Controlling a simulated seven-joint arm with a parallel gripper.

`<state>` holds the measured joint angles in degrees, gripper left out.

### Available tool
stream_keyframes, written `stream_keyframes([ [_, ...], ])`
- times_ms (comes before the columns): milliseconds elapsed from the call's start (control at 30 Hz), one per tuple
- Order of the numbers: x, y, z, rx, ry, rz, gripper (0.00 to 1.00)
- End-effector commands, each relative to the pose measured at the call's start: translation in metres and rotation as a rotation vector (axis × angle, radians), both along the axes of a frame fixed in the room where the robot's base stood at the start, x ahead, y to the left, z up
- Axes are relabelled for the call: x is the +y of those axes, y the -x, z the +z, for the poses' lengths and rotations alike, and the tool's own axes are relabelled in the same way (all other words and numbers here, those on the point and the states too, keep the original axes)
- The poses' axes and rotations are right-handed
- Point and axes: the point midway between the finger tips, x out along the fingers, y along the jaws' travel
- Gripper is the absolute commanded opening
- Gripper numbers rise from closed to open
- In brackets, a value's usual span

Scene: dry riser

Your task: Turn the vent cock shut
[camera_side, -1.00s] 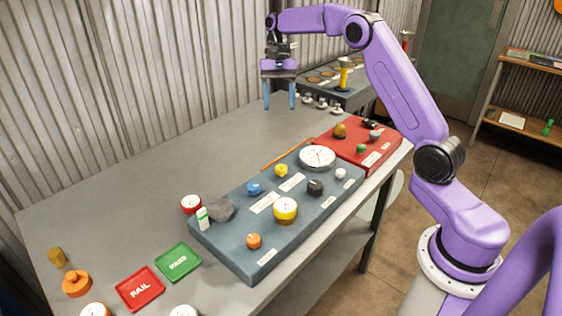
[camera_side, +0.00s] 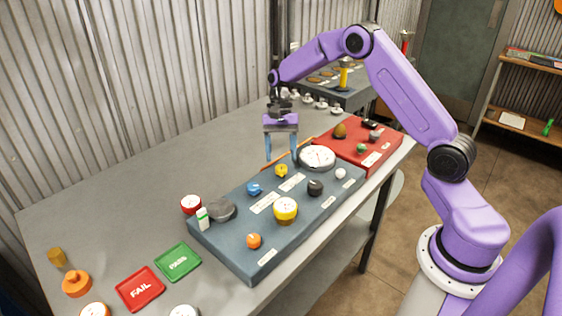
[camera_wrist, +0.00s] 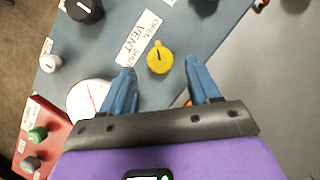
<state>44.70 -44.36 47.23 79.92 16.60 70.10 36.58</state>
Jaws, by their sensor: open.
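The vent cock is a small round yellow knob (camera_side: 281,170) on the blue-grey panel (camera_side: 225,247). It also shows in the wrist view (camera_wrist: 160,60), beside a white label (camera_wrist: 138,40) reading OPEN, VENT and SHUT. The knob's small nub and dark line point toward the top of the wrist picture, roughly toward the OPEN end. My gripper (camera_side: 281,157) is open and empty, pointing down over the panel's back edge. In the wrist view its blue fingers (camera_wrist: 160,76) lie either side of the knob's near side, with no clear contact.
A white gauge (camera_side: 317,157) stands close right of my gripper. Blue (camera_side: 254,188), black (camera_side: 315,187) and orange (camera_side: 254,241) knobs and a yellow-rimmed gauge (camera_side: 286,207) share the panel. A red panel (camera_side: 352,151) adjoins it. The table behind left (camera_side: 170,150) is clear.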

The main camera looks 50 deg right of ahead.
Motion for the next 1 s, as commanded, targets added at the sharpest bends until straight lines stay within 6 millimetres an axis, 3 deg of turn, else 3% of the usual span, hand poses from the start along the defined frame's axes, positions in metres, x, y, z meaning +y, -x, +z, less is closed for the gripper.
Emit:
stream_keyframes([
  [233,0.007,0.007,-0.024,0.000,0.000,0.000,0.61],
  [600,0.008,0.008,-0.028,0.000,0.000,0.000,0.61],
  [767,0.008,0.008,-0.028,0.000,0.000,0.000,0.09],
  [800,0.008,0.008,-0.028,0.000,0.000,0.000,0.05],
  [1000,0.009,0.008,-0.028,0.000,0.000,0.009,0.05],
])
